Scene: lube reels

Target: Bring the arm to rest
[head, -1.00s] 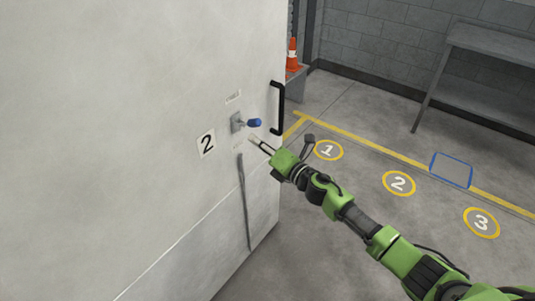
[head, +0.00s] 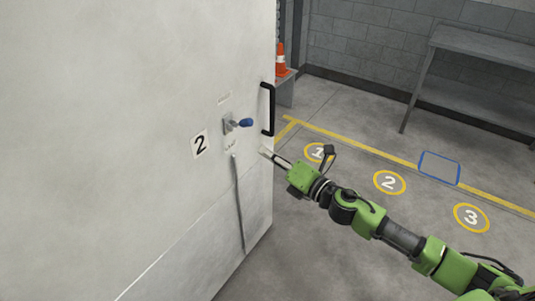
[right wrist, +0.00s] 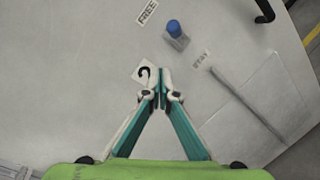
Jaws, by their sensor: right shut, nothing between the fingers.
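My right arm reaches in from the lower right in the head view. Its gripper (head: 266,154) is shut and empty, in front of the pale cabinet wall and just below the blue-handled switch (head: 245,123). The right wrist view shows the shut fingertips (right wrist: 161,72) pointing at the wall, with the blue knob (right wrist: 174,28) beyond them and apart from them. My left gripper is not in view.
The large pale cabinet (head: 110,110) fills the left side, with a black handle (head: 267,108) near its edge. A grey bench (head: 480,45) stands at the back right. The floor has numbered yellow circles (head: 389,182).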

